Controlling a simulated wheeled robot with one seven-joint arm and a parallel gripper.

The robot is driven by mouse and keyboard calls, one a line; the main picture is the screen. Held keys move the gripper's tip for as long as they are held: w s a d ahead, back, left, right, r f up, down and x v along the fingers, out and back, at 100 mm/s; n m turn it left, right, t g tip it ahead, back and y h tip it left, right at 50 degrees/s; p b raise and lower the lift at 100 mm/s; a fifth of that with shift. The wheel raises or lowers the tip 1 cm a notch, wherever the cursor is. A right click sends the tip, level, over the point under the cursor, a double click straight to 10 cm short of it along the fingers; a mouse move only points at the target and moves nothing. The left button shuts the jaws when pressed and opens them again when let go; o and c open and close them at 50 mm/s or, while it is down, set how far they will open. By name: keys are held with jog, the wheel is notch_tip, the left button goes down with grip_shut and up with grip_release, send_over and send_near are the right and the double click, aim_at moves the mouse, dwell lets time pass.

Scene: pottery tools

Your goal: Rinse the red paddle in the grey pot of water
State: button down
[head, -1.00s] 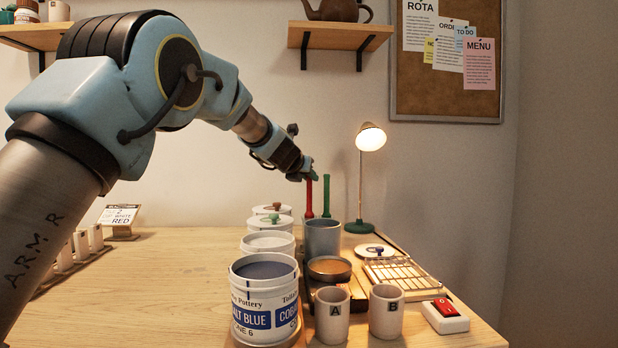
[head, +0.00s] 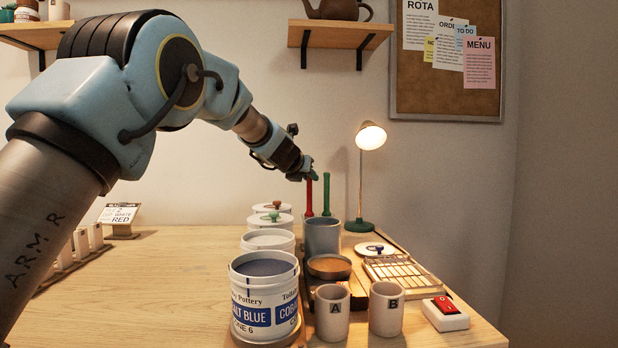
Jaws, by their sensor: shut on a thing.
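The red paddle (head: 309,197) stands upright toward the back of the table, its upper part showing just above the grey pot. My gripper (head: 308,174) is shut on the top of its handle. The grey pot (head: 322,238) stands in front of it, and the water inside cannot be made out. The paddle's lower end is hidden, and I cannot tell whether it is behind the pot or inside it.
A green-handled tool (head: 326,194) stands close right of the red paddle. White glaze tubs, including a cobalt blue one (head: 264,310), line the left. A lamp (head: 360,224), a brown bowl (head: 329,268), a slatted rack (head: 396,271) and cups A (head: 332,318) and B (head: 386,314) crowd the right.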

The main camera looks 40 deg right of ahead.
jog(key=c, duration=0.7)
grip_release()
jog(key=shift+c, duration=0.2)
jog(key=b+v, duration=0.1)
jog(key=v, duration=0.9)
jog(key=shift+a+b, duration=0.35)
jog(key=shift+s+r, duration=0.1)
jog(key=shift+r, duration=0.05)
